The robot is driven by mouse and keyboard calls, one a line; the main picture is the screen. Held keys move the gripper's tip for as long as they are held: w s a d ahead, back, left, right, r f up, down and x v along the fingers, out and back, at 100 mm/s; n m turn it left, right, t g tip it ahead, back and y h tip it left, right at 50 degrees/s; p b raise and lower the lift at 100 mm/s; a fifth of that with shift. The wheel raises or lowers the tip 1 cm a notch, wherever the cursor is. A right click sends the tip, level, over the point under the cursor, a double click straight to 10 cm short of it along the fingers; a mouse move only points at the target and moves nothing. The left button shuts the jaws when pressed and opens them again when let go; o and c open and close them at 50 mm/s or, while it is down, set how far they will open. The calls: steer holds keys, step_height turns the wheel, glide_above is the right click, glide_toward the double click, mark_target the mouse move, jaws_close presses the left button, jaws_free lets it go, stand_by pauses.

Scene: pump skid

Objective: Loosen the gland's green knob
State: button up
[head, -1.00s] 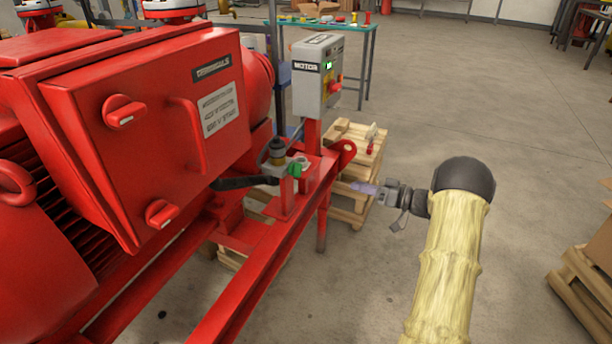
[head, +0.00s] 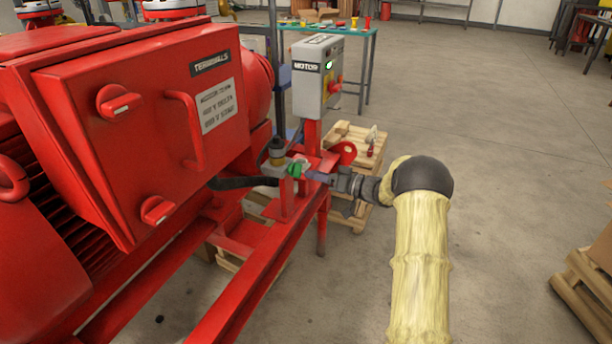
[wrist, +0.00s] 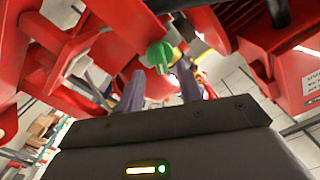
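The green knob (head: 296,168) sits on the right side of a small grey gland block (head: 270,184) on the red skid frame. A black cable or hose runs into the block from the left. My gripper (head: 316,177) comes in from the right, with its fingertips close to the knob. In the wrist view the two purple-grey fingers (wrist: 161,78) are apart. The green knob (wrist: 160,54) shows just beyond their tips, roughly in line with the gap. I see no clear contact, and the fingertips partly overlap the knob's surroundings.
A red terminal box (head: 150,130) with knobs and a handle stands left of the gland. A grey motor control box (head: 318,75) on a red post rises behind it. A wooden pallet stack (head: 352,160) stands behind my arm.

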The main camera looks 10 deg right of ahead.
mark_target(301, 172)
steer(key=shift+x, duration=1.85)
steer(key=shift+c, duration=0.3)
jaws_close()
